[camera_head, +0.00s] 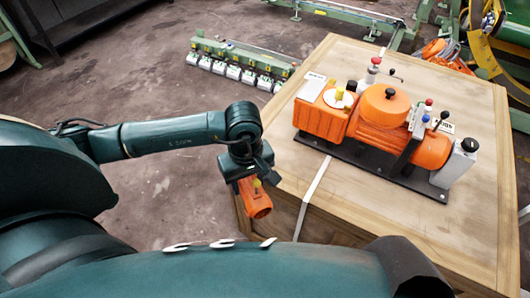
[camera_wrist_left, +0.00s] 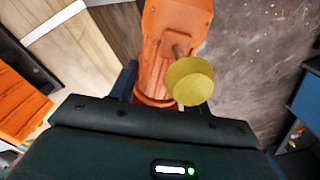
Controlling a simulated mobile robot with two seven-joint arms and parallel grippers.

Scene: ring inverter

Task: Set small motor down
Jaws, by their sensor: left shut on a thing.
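The small orange motor (camera_head: 256,198) with a yellow knob hangs under my left gripper (camera_head: 246,178), which is shut on it. It is at the left edge of the wooden crate (camera_head: 465,235), and I cannot tell whether it touches the crate. In the left wrist view the motor (camera_wrist_left: 160,65) points away from the gripper, with its round yellow knob (camera_wrist_left: 189,81) toward the camera. The gripper fingers are mostly hidden by the wrist and the motor. My right gripper does not show.
A large orange machine (camera_head: 385,108) on a dark base stands on the crate top, with levers and knobs. A pale strap (camera_head: 316,190) crosses the crate's left part. The crate top near its front is clear. A green rail with several white units (camera_head: 233,72) lies on the floor behind.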

